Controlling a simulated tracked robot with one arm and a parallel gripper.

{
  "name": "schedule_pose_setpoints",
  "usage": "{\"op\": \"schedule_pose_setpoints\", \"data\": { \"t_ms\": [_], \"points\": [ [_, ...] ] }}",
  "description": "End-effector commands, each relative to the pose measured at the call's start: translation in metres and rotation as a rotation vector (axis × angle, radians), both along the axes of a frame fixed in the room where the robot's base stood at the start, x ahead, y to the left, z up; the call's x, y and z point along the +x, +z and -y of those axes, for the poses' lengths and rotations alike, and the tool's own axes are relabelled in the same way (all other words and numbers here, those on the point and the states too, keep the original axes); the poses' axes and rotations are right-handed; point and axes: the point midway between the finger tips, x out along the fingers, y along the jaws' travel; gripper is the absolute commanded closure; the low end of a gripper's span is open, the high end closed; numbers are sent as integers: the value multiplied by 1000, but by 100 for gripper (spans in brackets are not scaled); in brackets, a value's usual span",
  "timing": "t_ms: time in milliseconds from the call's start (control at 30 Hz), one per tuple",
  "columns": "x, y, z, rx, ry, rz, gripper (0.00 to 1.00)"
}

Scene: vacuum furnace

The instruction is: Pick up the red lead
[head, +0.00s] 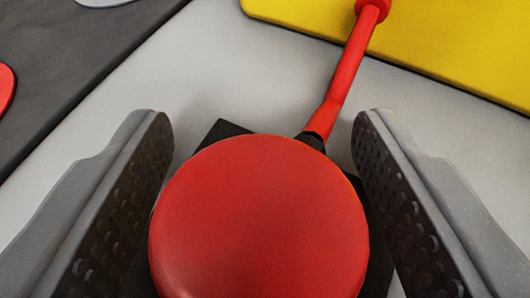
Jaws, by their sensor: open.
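The red lead shows as a large round red knob (259,220) in the lower middle of the head view, with a red cable (344,78) running from its upper right side up to a red collar at the top edge. A dark square base (222,131) shows partly behind the knob. My gripper (262,140) is open, with one grey finger on each side of the knob. The left finger appears very close to the knob's left edge, and a gap shows on the upper right. I cannot tell whether either finger touches it.
A yellow block or panel (440,45) lies at the top right, where the cable ends. A dark surface (75,55) fills the upper left, with part of a red object (5,88) at the left edge. The light grey surface (215,60) between them is clear.

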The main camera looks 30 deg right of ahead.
Motion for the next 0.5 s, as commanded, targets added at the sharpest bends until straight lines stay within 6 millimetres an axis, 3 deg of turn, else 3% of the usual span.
{"op": "schedule_pose_setpoints", "data": {
  "t_ms": [167,367,500],
  "points": [
    [0,1,0,0,0,0,43],
    [0,0,-1,0,0,0,93],
    [0,1,-1,0,0,0,96]
  ]
}}
